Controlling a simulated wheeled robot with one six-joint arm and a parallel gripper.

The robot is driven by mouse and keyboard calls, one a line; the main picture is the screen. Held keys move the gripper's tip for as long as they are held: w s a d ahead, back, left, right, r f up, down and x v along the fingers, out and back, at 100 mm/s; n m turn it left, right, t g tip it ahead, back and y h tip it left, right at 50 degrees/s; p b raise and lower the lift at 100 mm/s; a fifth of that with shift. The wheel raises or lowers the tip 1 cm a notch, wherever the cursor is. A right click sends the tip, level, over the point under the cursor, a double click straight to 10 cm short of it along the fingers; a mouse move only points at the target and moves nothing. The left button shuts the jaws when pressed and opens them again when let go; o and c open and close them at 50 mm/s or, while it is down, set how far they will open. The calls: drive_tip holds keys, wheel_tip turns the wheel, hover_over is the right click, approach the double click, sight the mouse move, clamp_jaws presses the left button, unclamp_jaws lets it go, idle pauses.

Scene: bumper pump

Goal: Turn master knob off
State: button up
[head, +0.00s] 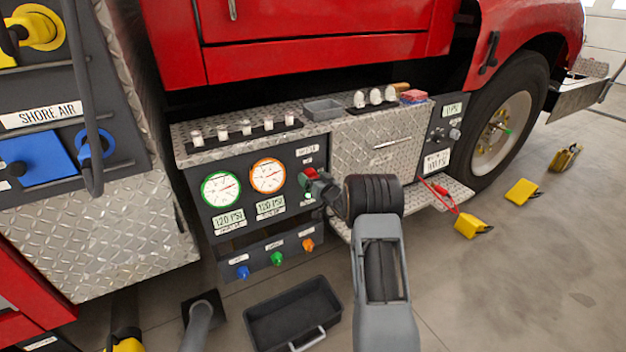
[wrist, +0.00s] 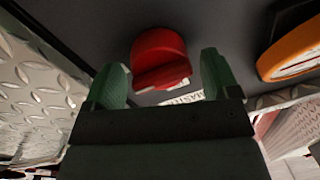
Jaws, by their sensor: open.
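The master knob (wrist: 160,57) is red and round with a raised grip bar. It sits on the dark panel in the wrist view, above a white label (wrist: 188,98) that partly reads "MASTER". In the head view the red knob (head: 309,173) shows at the right of the gauges, partly covered by my gripper (head: 312,183). In the wrist view my gripper (wrist: 160,80) is open, with one green finger on each side of the knob. I cannot tell whether the fingers touch it. Nothing is held.
An orange-rimmed gauge (head: 268,176) and a green-rimmed gauge (head: 221,189) are left of the knob. Blue, green and orange knobs sit below. A diamond-plate box (head: 375,145) stands close on the right. A black tray (head: 292,315) lies on the floor.

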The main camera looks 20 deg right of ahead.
drive_tip(key=shift+c, duration=0.3)
drive_tip(key=c, duration=0.8)
drive_tip(key=shift+o, duration=0.2)
